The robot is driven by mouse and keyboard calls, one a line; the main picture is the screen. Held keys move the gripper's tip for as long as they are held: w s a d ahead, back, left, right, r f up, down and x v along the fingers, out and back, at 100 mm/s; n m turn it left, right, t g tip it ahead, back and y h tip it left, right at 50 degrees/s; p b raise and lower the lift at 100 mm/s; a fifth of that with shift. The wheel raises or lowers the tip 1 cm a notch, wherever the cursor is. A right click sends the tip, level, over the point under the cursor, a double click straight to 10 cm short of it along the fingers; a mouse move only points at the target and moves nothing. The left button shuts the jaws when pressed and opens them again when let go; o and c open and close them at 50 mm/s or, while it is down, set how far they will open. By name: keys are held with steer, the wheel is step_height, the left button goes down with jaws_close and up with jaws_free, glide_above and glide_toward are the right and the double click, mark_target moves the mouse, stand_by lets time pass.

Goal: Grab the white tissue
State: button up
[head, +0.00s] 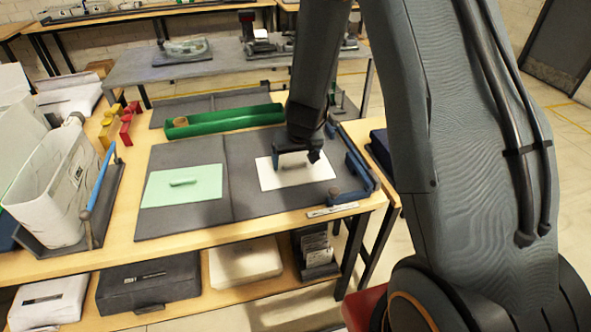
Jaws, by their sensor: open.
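The white tissue (316,172) lies flat as a white sheet on the right half of a dark grey mat (220,218) on the wooden table. A small raised ridge shows at its middle, partly hidden by my gripper. My gripper (298,163) is open and points down over the tissue, its fingers close to the ridge. I cannot tell whether the fingers touch it. A light green sheet (183,190) with a similar raised ridge lies on the left half of the mat.
A green tray (225,118) with a tape roll lies behind the mat. A blue bracket (362,177) stands at the mat's right edge. White bins (50,190) and a blue-handled tool (100,178) are at left. Packages fill the lower shelf.

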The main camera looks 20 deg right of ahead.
steer(key=shift+c, duration=0.4)
steer(key=c, duration=1)
steer(key=shift+r, duration=0.2)
steer(key=shift+c, duration=0.2)
